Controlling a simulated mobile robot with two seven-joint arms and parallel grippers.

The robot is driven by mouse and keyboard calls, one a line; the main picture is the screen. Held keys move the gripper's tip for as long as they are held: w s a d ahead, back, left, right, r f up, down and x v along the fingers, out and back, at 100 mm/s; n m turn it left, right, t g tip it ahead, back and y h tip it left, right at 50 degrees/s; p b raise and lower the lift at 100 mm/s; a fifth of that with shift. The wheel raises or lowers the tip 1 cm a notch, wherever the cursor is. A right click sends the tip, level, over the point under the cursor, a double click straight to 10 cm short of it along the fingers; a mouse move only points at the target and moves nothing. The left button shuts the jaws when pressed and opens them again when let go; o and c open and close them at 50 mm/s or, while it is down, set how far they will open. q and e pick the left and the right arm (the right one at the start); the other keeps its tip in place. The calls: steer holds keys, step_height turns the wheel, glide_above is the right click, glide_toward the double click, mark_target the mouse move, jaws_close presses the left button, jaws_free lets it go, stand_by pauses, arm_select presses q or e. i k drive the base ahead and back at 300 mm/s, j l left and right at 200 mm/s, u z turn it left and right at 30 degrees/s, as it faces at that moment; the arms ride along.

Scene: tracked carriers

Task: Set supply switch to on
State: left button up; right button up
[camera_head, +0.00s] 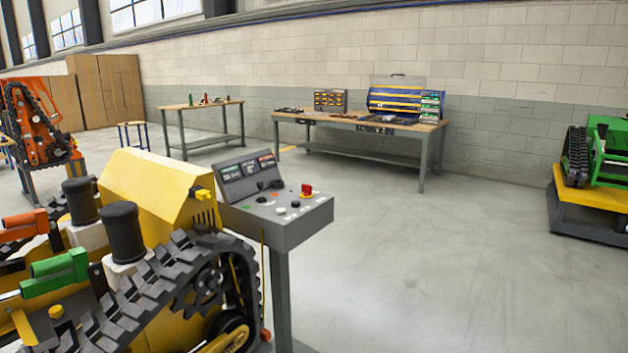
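A grey control console (288,228) stands on a post in the middle left, beside a yellow tracked carrier (150,190). Its top carries a red knob (306,189) at the back right, a white button (281,211) and several other small controls. Small displays (247,170) sit on its raised back panel. The labels are too small to read, so I cannot tell which control is the supply switch or how it is set. Neither of my grippers is in view.
The yellow carrier's black track (150,290), black cylinders (122,232) and green handle (55,272) fill the lower left. A workbench (360,123) stands at the back wall. A green carrier (608,150) rests on a yellow-topped stand at the right. The floor right of the console is clear.

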mark_target(307, 190)
steer(key=i+l, duration=0.45)
steer(key=i, duration=0.2)
steer(key=i+l, duration=0.45)
steer(key=i, duration=0.2)
steer(key=i+l, duration=0.4)
steer(key=i, duration=0.2)
